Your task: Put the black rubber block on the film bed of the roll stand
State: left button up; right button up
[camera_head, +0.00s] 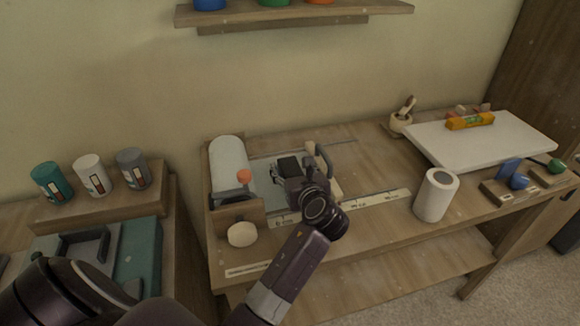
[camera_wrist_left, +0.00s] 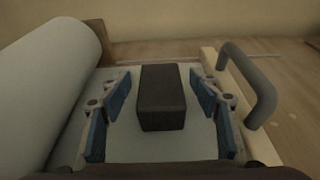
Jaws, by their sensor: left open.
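The black rubber block (camera_head: 288,165) lies on the pale film bed (camera_head: 262,168) of the roll stand, beside the white roll (camera_head: 228,165). My left gripper (camera_head: 284,173) is over the bed and hides part of it. In the left wrist view the block (camera_wrist_left: 162,97) appears to rest flat on the film bed (camera_wrist_left: 145,148). The blue-padded fingers of the left gripper (camera_wrist_left: 160,108) are open on both sides of the block, with a gap at each side. My right gripper is not in view.
A grey handle (camera_wrist_left: 250,82) on a pale bar stands close to the right finger. A white cylinder (camera_head: 436,195) stands to the right on the bench, and a white board (camera_head: 480,145) lies behind it. Several cans (camera_head: 91,175) stand at left. Bench between bed and board is mostly clear.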

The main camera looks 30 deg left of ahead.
pick_arm(q)
jog(key=v, duration=1.1)
jog(key=shift+r, duration=0.1)
